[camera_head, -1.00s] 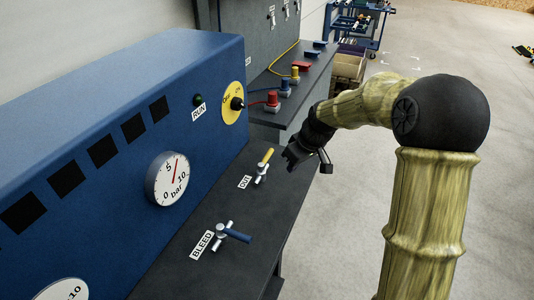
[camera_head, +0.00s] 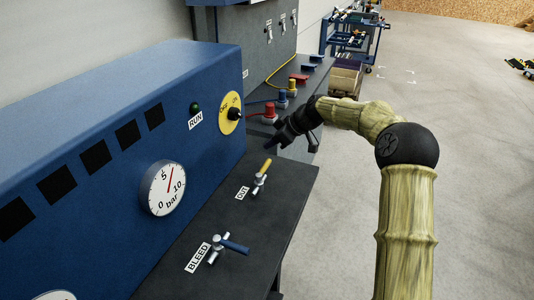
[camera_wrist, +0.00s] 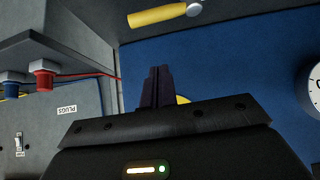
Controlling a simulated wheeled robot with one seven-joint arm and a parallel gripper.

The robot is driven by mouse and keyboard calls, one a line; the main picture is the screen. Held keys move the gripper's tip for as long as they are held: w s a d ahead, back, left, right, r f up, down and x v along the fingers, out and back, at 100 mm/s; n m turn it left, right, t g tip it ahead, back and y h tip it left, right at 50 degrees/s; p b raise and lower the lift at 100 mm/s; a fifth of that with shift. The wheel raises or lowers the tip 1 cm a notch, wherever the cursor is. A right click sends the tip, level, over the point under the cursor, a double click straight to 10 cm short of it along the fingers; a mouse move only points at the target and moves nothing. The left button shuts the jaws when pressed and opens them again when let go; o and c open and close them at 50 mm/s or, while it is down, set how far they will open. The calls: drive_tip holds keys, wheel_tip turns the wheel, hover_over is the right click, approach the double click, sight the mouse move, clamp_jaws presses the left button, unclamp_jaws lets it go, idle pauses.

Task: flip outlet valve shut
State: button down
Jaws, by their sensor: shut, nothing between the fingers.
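The outlet valve, labelled OUT, has a yellow lever (camera_head: 266,165) on a silver body (camera_head: 259,184) and stands on the dark bench top in front of the blue panel. Its lever points up and slightly right in the head view, toward the far end. The yellow lever (camera_wrist: 157,16) also shows at the top of the wrist view. My gripper (camera_head: 272,146) is just beyond the lever and above the bench, with a small gap seeming to lie between them. In the wrist view its dark fingers (camera_wrist: 156,86) are together and hold nothing.
The bleed valve with a blue lever (camera_head: 235,247) stands nearer on the bench (camera_head: 225,215). The pressure gauge (camera_head: 163,188) and yellow rotary switch (camera_head: 230,113) are on the blue panel. Red and yellow plugs (camera_head: 281,100) stand on a farther bench. Grey floor is open at right.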

sight(264, 169)
drive_tip(key=p+x, duration=0.2)
drive_tip(key=x, duration=0.7)
drive_tip(key=shift+w+a+f+p, duration=0.2)
drive_tip(key=shift+a+f+p, duration=0.05)
drive_tip(key=shift+f+p, duration=0.05)
drive_tip(key=d, duration=0.1)
drive_tip(key=s+d+p, duration=0.1)
drive_tip(key=d, duration=0.1)
drive_tip(key=shift+d+f, duration=0.15)
drive_tip(key=shift+d, duration=0.05)
drive_tip(key=shift+s+d+f, duration=0.1)
drive_tip(key=shift+s+d, duration=0.05)
drive_tip(key=shift+d, duration=0.15)
drive_tip(key=shift+f, duration=0.1)
drive_tip(key=shift+a, duration=0.1)
